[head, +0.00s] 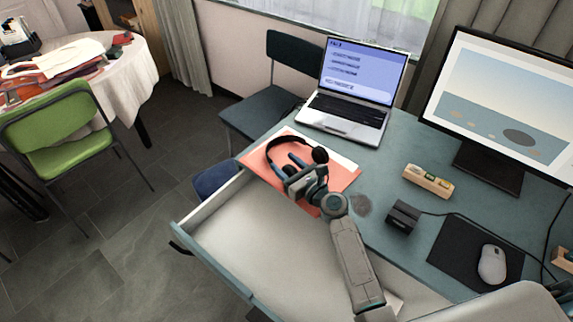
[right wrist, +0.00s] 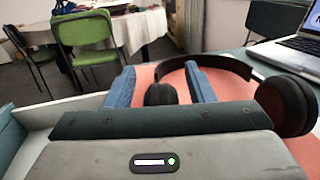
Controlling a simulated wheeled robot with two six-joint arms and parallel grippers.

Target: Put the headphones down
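The black headphones (head: 277,145) lie on a salmon-coloured mat (head: 338,184) at the desk's left end, and appear to rest on it. My right gripper (head: 288,167) is open beside them, low over the mat. In the right wrist view, the two blue fingers (right wrist: 160,84) stand wide apart. One ear cup of the headphones (right wrist: 286,104) is right of the fingers. The other shows in the gap between them, with space on both sides. The headband passes behind the right finger. I cannot tell whether any finger touches the headphones. My left gripper is not in view.
An open, empty-looking drawer (head: 250,235) is below the mat. A laptop (head: 345,118) stands behind it. A small wooden block (head: 428,181), a black box (head: 402,217), a monitor (head: 500,100) and a mouse (head: 492,264) are to the right. A green chair (head: 62,130) stands at left.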

